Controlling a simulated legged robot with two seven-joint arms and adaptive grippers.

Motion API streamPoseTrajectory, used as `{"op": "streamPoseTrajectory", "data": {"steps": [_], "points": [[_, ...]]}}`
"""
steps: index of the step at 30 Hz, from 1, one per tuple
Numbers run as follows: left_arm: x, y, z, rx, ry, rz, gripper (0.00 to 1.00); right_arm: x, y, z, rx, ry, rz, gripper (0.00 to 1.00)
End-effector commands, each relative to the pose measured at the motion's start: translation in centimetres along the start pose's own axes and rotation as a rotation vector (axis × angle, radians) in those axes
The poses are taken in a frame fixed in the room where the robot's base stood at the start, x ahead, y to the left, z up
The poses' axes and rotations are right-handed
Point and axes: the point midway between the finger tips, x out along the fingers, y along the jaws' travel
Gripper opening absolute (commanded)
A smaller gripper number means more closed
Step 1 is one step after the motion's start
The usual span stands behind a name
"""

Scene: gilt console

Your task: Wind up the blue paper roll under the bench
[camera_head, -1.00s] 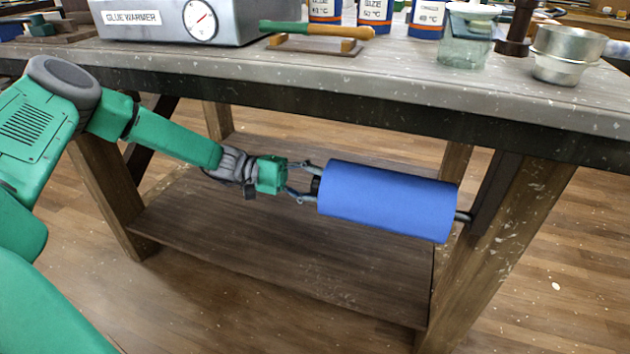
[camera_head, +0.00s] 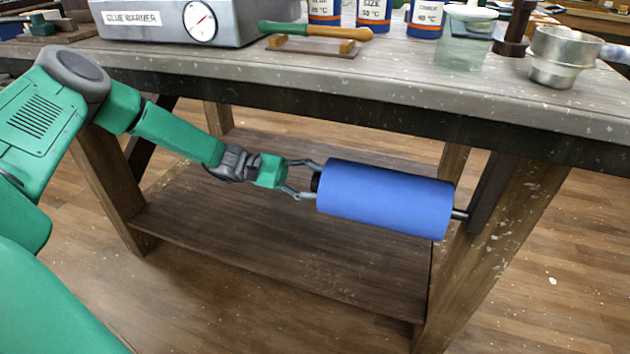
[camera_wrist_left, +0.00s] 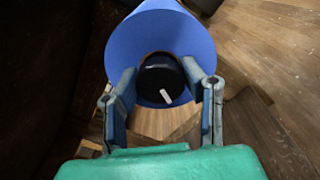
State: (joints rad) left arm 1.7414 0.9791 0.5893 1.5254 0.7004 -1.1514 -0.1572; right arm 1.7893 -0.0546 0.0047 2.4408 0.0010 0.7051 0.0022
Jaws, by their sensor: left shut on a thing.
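My left gripper (camera_head: 314,180) comes in from the left at the roll's near end. In the left wrist view its two fingers (camera_wrist_left: 163,95) are on either side of the black knob and shut on it. My right gripper is in neither view.
The workbench top (camera_head: 420,90) is above the arm and roll. A lower wooden shelf (camera_head: 290,255) below the roll is bare.

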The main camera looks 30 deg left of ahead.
Motion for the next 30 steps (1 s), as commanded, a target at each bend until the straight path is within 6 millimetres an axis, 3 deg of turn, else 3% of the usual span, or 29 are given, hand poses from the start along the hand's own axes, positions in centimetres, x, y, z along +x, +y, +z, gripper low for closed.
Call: {"op": "streamPoseTrajectory", "data": {"steps": [7,8,9,20,23,30], "points": [[-0.3,-0.1,-0.4,-0.001,0.015,0.001,0.07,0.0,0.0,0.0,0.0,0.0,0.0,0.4],[-0.3,-0.1,-0.4,-0.001,0.015,0.001,0.47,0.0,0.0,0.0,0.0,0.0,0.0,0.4],[-0.3,-0.1,-0.4,0.0,0.014,0.001,0.57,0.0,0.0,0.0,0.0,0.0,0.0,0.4],[-0.3,-0.1,0.0,0.002,0.007,-0.001,0.57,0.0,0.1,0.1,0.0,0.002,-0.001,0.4],[-1.3,0.0,-0.1,0.002,0.007,0.001,0.57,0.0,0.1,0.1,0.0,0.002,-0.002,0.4],[-6.4,-0.1,-0.3,0.002,0.009,0.002,0.57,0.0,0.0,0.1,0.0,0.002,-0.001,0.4]]}}
